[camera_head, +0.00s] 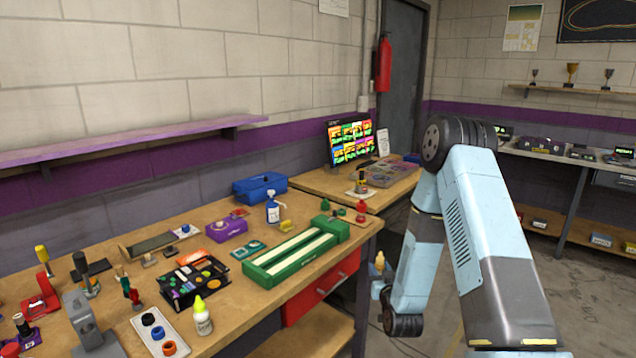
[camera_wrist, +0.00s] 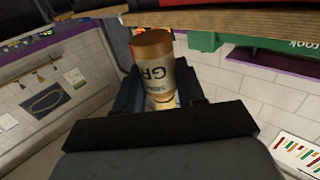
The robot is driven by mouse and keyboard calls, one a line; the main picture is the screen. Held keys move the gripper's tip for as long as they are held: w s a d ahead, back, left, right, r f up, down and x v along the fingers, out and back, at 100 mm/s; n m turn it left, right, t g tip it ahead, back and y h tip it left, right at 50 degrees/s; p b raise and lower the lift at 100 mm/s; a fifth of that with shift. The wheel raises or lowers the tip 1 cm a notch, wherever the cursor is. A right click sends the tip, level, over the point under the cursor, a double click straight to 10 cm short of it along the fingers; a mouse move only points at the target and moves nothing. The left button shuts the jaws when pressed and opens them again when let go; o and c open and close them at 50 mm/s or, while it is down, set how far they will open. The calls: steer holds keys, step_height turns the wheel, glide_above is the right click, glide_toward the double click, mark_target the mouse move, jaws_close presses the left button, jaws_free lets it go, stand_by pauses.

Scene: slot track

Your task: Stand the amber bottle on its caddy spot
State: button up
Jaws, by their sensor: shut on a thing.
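The amber bottle (camera_wrist: 160,84) has an amber-brown end and a pale label with large letters. In the wrist view it stands between the fingers of my gripper (camera_wrist: 158,98), which is shut on it. In the head view, the bottle's small amber top (camera_head: 379,259) shows beside the bench's right end, partly hidden by my gripper (camera_head: 379,284). It is held clear of the bench top. A low black caddy-like tray (camera_head: 197,280) with coloured items lies on the bench; I cannot tell whether it is the bottle's caddy.
A long green box (camera_head: 297,252) with pale strips lies near the bench's right end. A white-and-yellow bottle (camera_head: 202,318), a blue-labelled spray bottle (camera_head: 273,209) and a blue toolbox (camera_head: 260,187) stand on the bench. The red drawer (camera_head: 322,289) is below the bench top.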

steer(key=shift+m+h, duration=0.5)
steer(key=shift+h, duration=0.3)
steer(key=d, duration=0.1)
steer(key=d+f, duration=0.2)
steer(key=d, duration=0.1)
steer(key=shift+w+d, duration=0.1)
steer(key=shift+w, duration=0.05)
steer(key=shift+r, duration=0.1)
